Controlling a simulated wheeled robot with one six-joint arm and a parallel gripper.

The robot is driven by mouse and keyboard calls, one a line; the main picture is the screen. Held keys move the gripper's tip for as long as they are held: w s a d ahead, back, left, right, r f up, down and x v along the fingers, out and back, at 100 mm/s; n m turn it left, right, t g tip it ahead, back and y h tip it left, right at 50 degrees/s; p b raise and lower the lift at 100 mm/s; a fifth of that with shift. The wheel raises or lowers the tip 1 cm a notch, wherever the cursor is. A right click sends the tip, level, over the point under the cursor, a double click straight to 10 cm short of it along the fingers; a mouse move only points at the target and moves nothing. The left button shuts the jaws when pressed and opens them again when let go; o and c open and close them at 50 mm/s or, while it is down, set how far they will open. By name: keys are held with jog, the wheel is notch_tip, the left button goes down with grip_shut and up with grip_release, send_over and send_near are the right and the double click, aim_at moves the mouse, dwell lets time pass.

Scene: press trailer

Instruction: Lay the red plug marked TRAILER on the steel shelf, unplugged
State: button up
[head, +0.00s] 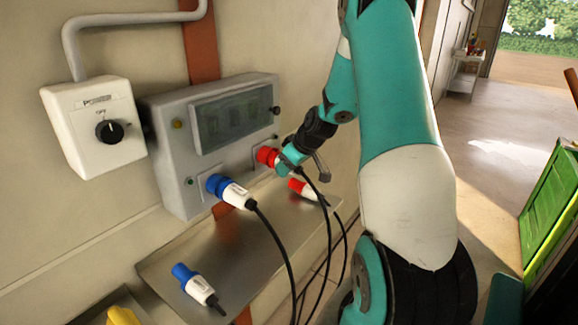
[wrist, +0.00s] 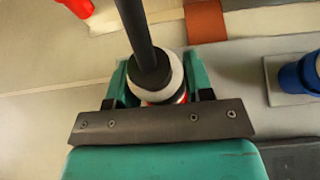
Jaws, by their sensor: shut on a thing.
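My gripper (head: 287,161) is at the right part of the grey socket box (head: 172,165), shut on a plug with a white body and a red part (head: 267,156). The red part is at the box face; I cannot tell whether it is fully seated. In the wrist view my gripper (wrist: 157,85) has its jaws on both sides of the white body (wrist: 174,72), with a black cable leading from it. A second red and white plug (head: 302,188) lies on the steel shelf (head: 235,252), near its right end. No TRAILER marking is legible on either red plug.
A blue and white plug (head: 228,188) is at the box, left of my gripper, its cable hanging over the shelf. Another blue plug (head: 192,284) lies at the shelf's left. A switch box (head: 97,125) with a black knob reads OFF. The shelf's middle is bare.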

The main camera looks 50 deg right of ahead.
jog(key=shift+s, duration=0.1)
jog(key=s+b, duration=0.1)
jog(key=s, duration=0.6)
jog(key=shift+s+d, duration=0.15)
jog(key=shift+d, duration=0.15)
dwell(1.1)
jog(key=shift+b, duration=0.3)
jog(key=g+b, duration=0.1)
jog(key=b, duration=0.4)
send_over(294, 223)
jog(key=s, duration=0.2)
notch_tip(294, 223, down, 9)
notch_tip(294, 223, down, 9)
jog(key=b, duration=0.7)
jog(key=shift+w+r, duration=0.15)
jog(key=shift+r, duration=0.05)
jog(key=o, duration=1.1)
